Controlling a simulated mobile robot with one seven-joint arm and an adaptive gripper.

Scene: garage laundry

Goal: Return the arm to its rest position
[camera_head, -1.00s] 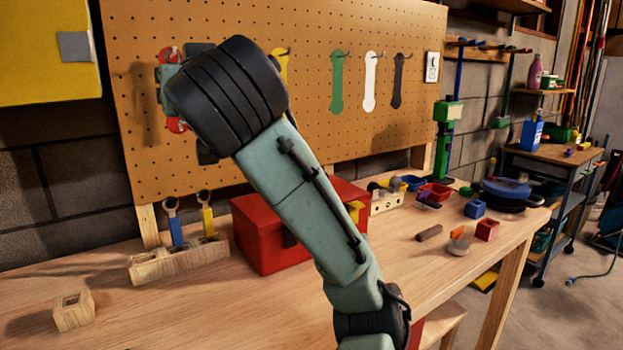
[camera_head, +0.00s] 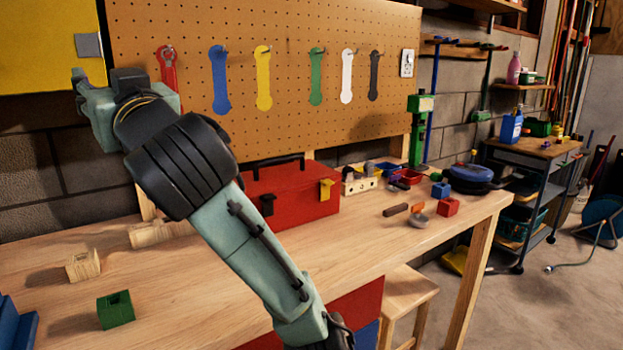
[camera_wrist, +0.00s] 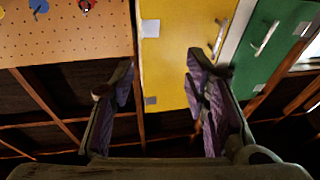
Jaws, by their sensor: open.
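My arm rises from the bottom of the head view and leans to the upper left, over the workbench (camera_head: 390,262). Its wrist end is in front of the left part of the pegboard (camera_head: 285,120). The fingers are not clear in the head view. In the wrist view my gripper (camera_wrist: 158,85) is open, with its two fingers well apart and nothing between them. Beyond the fingers are a yellow cabinet door (camera_wrist: 175,60) and a green cabinet door (camera_wrist: 265,50).
A red toolbox (camera_head: 300,195) stands on the bench just right of my arm. A green block (camera_head: 116,309) and a wooden block (camera_head: 83,266) lie to the left. Colored wrench shapes, such as the yellow one (camera_head: 263,80), hang on the pegboard. A wooden stool (camera_head: 408,290) stands below.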

